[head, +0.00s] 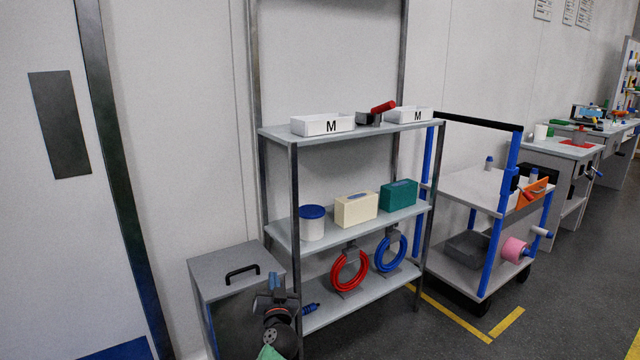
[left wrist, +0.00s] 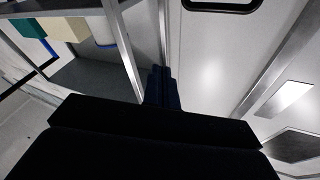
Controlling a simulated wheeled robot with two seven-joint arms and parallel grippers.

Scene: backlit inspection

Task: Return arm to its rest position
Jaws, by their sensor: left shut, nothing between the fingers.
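My left arm comes up from the bottom of the head view, in front of the grey cabinet (head: 222,268) and beside the front left post of the shelf rack (head: 294,190). My left gripper (head: 274,283) is small and dark there, and its fingers are hard to make out. In the left wrist view its two dark fingers (left wrist: 161,88) lie together, with nothing held between them. A broad black part of my own arm or gripper fills the bottom of that view. My right gripper is not in view.
The rack holds white bins (head: 322,124), a white tub (head: 311,228), a cream box (head: 356,210), a teal box (head: 398,195) and red (head: 349,271) and blue (head: 390,251) coils. A blue-posted cart (head: 475,188) stands right. Open floor (head: 570,290) lies front right.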

